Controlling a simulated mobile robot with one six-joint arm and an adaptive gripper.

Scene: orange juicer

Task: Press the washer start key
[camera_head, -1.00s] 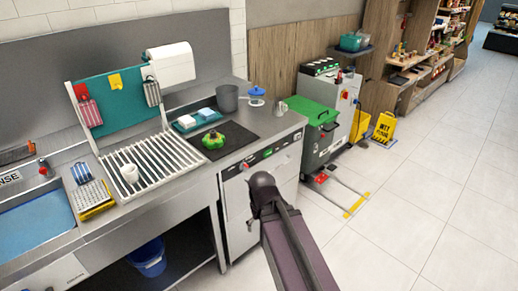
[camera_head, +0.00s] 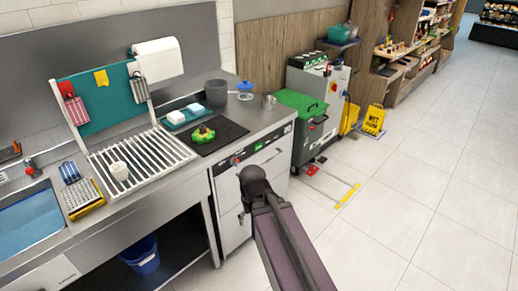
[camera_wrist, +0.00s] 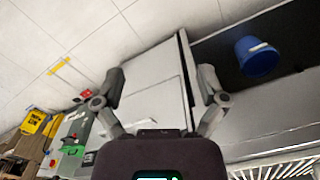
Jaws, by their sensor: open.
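The washer (camera_head: 236,222) is built in under the right end of the steel counter, its pale front facing the aisle. Its dark control strip (camera_head: 273,150) runs along the top edge, with a small green key or light (camera_head: 258,147) and a red mark (camera_head: 236,160). My arm stands in front of the washer in the head view and hides part of its front. In the wrist view my gripper (camera_wrist: 161,72) is open and empty, its fingers spread before the pale washer front (camera_wrist: 155,92). I cannot tell any fingertip contact. The start key is not clear in the wrist view.
The counter holds a drying rack (camera_head: 145,160), a grey pot (camera_head: 216,92) and a green item (camera_head: 203,134) on a black mat. A green-lidded machine (camera_head: 308,125) stands right of the washer. A blue bucket (camera_head: 145,257) sits under the counter. The tiled floor at right is open.

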